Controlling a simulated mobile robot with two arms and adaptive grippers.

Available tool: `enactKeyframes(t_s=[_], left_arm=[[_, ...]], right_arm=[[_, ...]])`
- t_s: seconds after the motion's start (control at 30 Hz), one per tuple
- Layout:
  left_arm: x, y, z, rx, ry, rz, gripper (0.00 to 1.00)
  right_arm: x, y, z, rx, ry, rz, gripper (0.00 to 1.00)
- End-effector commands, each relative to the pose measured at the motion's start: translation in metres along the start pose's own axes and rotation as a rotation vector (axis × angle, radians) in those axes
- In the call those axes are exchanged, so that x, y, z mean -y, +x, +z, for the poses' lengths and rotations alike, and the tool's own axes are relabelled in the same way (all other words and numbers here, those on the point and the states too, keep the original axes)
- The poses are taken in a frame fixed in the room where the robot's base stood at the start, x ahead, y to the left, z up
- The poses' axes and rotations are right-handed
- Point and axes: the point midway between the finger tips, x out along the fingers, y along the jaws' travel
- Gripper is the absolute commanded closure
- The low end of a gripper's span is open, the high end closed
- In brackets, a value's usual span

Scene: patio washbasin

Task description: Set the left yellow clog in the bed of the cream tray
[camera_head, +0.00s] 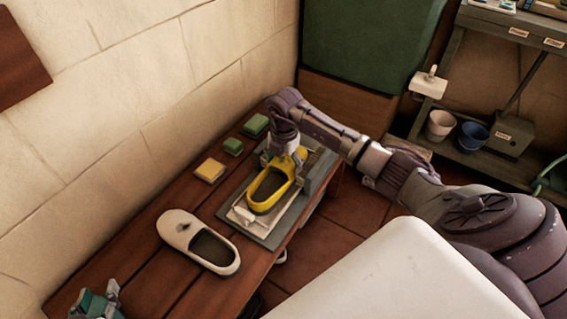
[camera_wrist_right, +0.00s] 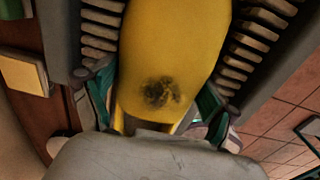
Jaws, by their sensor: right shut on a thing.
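The yellow clog (camera_head: 272,189) is over the cream tray (camera_head: 240,217), its open heel end toward the front. I cannot tell whether it touches the tray bed. My right gripper (camera_head: 291,154) is shut on the clog's far toe end. In the right wrist view the yellow clog (camera_wrist_right: 172,50) fills the space between the fingers, with a dark smudge on it. The clog hides much of the tray. My left gripper (camera_head: 97,304) shows only partly at the bottom left edge, apart from the clog; its opening is unclear.
A white clog (camera_head: 178,225) lies on the wooden bench left of the tray. A yellow block (camera_head: 210,170) and green blocks (camera_head: 255,125) lie along the wall side. A grey slab (camera_head: 268,237) lies under the tray. Buckets (camera_head: 440,125) stand on a shelf at right.

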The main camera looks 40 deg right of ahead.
Motion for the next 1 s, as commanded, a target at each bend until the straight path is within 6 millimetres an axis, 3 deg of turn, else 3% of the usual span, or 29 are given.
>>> enactKeyframes(t_s=[0.07, 0.1, 0.17, 0.57, 0.67, 1.0], left_arm=[[0.000, 0.000, 0.000, 0.000, 0.000, 0.000, 0.60], [0.000, 0.000, 0.000, 0.000, 0.000, 0.000, 0.60], [0.000, 0.000, 0.000, 0.000, 0.000, 0.000, 0.60], [0.000, 0.000, 0.000, 0.001, 0.000, 0.000, 0.60], [0.000, 0.000, 0.000, 0.001, 0.000, 0.000, 0.60], [0.000, 0.000, 0.000, 0.001, 0.000, 0.000, 0.60]], right_arm=[[0.000, 0.000, 0.000, 0.000, 0.000, 0.001, 0.56], [0.000, -0.001, 0.000, 0.000, 0.000, 0.001, 0.08], [0.000, -0.001, 0.000, 0.000, 0.000, 0.001, 0.00], [0.000, -0.004, 0.001, 0.001, 0.000, 0.001, 0.00], [-0.001, -0.017, 0.001, 0.002, -0.001, 0.003, 0.00], [-0.001, -0.088, 0.001, 0.003, -0.001, 0.003, 0.00]])
